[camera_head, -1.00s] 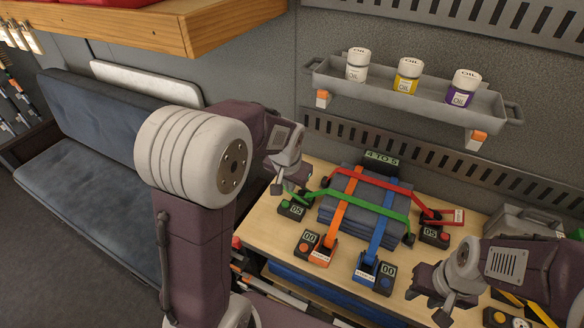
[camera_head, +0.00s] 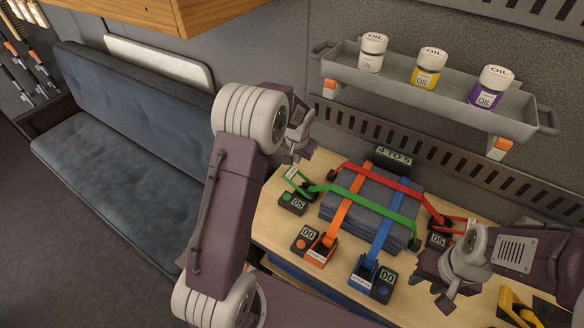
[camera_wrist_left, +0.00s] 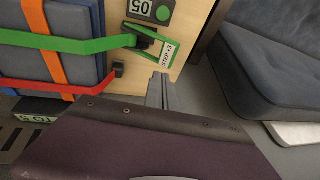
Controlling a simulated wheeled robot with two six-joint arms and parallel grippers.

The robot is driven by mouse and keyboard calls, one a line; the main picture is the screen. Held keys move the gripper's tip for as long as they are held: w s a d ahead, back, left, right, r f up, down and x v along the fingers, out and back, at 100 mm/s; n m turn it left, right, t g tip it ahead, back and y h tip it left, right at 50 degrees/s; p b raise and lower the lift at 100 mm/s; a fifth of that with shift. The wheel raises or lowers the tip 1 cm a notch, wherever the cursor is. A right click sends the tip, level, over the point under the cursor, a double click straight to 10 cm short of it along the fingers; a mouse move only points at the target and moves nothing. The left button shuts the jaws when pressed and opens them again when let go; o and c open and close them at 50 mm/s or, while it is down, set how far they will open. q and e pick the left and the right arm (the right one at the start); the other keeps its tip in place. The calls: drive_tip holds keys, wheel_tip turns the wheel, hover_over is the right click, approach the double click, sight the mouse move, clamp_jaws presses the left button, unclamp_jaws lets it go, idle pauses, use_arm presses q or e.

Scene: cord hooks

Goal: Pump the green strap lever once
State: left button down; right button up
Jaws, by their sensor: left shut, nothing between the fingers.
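The green strap (camera_head: 375,205) runs across a dark blue folded stack (camera_head: 360,195). Its green lever (camera_head: 291,174) is at the strap's left end, tilted up over a box with a green button and a display reading 05 (camera_head: 297,204). In the left wrist view the lever (camera_wrist_left: 165,50) carries a label that seems to read STEP +3. My left gripper (camera_head: 292,157) is shut and empty, just above and behind the lever. Its fingertips (camera_wrist_left: 160,78) appear close to the lever's end; contact cannot be told. My right gripper (camera_head: 447,298) looks open and empty at the right.
Red (camera_head: 385,180), orange (camera_head: 342,212) and blue (camera_head: 384,232) straps also cross the stack, with their own levers and displays. A dark sign (camera_head: 393,157) reads 4 TO 5. A grey shelf with oil cans (camera_head: 430,92) hangs above the bench (camera_head: 268,222).

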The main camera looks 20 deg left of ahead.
sight(292, 172)
use_arm(q)
drive_tip(key=x, duration=0.3)
drive_tip(key=p+x, duration=0.1)
drive_tip(key=x, duration=0.1)
drive_tip(key=a+x, duration=0.1)
drive_tip(key=x, duration=0.2)
drive_tip(key=shift+s+a+f, duration=0.1)
drive_tip(key=shift+s+f, duration=0.2)
drive_tip(key=shift+f, duration=0.1)
drive_tip(key=shift+a+f, duration=0.15)
drive_tip(key=shift+f, duration=0.05)
